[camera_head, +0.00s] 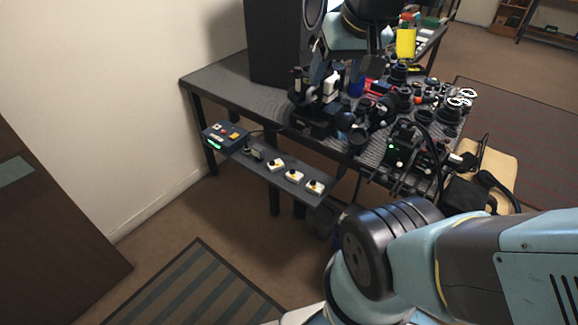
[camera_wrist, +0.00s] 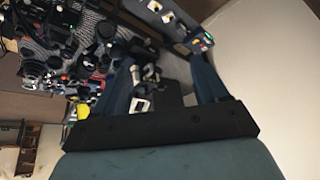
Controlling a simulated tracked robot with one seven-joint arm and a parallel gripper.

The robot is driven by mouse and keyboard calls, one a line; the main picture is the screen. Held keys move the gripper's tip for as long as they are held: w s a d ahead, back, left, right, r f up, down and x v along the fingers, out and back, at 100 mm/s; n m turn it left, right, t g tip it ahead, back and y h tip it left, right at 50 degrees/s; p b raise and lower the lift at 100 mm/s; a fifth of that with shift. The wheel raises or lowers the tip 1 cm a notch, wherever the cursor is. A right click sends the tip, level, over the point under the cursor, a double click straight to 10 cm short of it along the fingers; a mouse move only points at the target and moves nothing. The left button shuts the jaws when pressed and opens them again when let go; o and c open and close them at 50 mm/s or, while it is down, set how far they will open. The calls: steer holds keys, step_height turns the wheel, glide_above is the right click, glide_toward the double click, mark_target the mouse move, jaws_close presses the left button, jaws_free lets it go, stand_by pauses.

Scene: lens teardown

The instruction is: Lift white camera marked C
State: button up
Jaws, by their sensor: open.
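My gripper (camera_wrist: 162,64) is open, with two dark blue fingers apart. It is above the dark desk, up and away from the shelf. A black and white instrument (camera_wrist: 145,90) shows between the fingers; I see no contact.
A dark control box (camera_head: 226,137) with a green light is at the shelf's left end. The desk (camera_head: 225,85) behind is crowded with black lenses and equipment. A tall black speaker (camera_head: 275,42) stands at the back. Open floor lies in front of the shelf.

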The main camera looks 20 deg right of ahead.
steer(key=o, duration=0.4)
steer(key=w+f, duration=0.2)
steer(key=w, duration=0.1)
steer(key=w+f+m+g, duration=0.1)
steer(key=w, duration=0.2)
steer(key=w+f+m, duration=0.1)
steer(key=w+f, duration=0.1)
steer(key=w, duration=0.1)
steer(key=shift+w+a+f+g+y, duration=0.3)
steer(key=shift+w+f+y, duration=0.05)
steer(key=shift+w+y, duration=0.05)
steer(key=shift+c, duration=0.2)
steer(key=m+g+h, duration=0.1)
steer(key=m+g, duration=0.3)
steer(key=m, duration=0.4)
glide_above(294, 174)
steer(key=f, duration=3.9)
steer(key=shift+s+d+f, duration=0.2)
steer(key=shift+s+f, duration=0.05)
steer(key=shift+w+a+f, duration=0.1)
steer(key=shift+w+f, duration=0.05)
steer(key=shift+f, duration=1.4)
steer(key=shift+w+f, duration=0.1)
steer(key=shift+f, duration=1.4)
